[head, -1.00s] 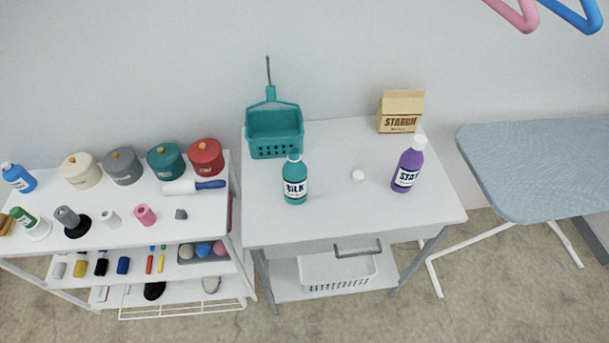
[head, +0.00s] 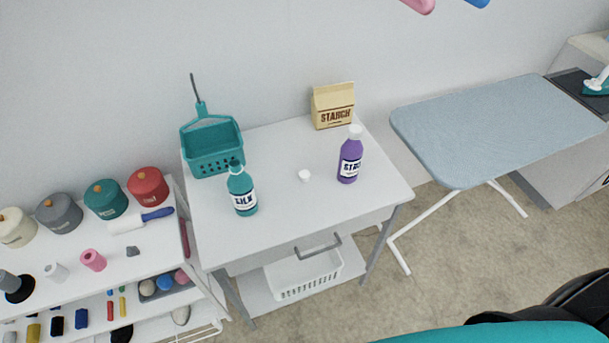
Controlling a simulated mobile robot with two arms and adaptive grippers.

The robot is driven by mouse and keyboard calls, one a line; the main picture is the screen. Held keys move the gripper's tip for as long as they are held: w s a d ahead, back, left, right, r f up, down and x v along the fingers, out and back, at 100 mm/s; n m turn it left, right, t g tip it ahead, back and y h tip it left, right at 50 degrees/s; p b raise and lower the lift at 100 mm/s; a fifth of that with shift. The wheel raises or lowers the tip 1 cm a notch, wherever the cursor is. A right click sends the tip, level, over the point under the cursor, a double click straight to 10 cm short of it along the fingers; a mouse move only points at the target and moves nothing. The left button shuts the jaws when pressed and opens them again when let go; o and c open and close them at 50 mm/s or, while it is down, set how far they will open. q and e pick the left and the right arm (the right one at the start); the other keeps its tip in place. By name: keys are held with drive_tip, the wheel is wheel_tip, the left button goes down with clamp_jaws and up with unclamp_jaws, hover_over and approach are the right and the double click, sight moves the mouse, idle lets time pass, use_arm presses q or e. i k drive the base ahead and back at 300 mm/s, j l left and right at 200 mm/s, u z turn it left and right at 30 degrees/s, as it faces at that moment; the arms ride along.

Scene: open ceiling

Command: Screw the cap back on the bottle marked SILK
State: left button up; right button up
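The teal bottle marked SILK (head: 242,191) stands upright on the white table (head: 280,215), left of its middle, with a dark, uncapped-looking neck. A small white cap (head: 304,175) lies on the table top to its right, apart from both bottles. A purple bottle (head: 350,156) with a white cap on it stands further right; its label is only partly readable. Neither of my grippers shows in the head view. A teal and black part at the bottom right looks like my own arm.
A teal basket (head: 213,147) and a STARCH bag (head: 333,106) stand at the table's back. A shelf cart (head: 110,245) with pots and spools is at left. An ironing board (head: 495,130) is at right. The table's front right is clear.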

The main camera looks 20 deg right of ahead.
sight(241, 185)
drive_tip(key=l+u, duration=0.35)
drive_tip(key=l, duration=0.35)
drive_tip(key=k+l+u, duration=0.15)
drive_tip(key=l+u, duration=0.2)
drive_tip(key=l, duration=0.3)
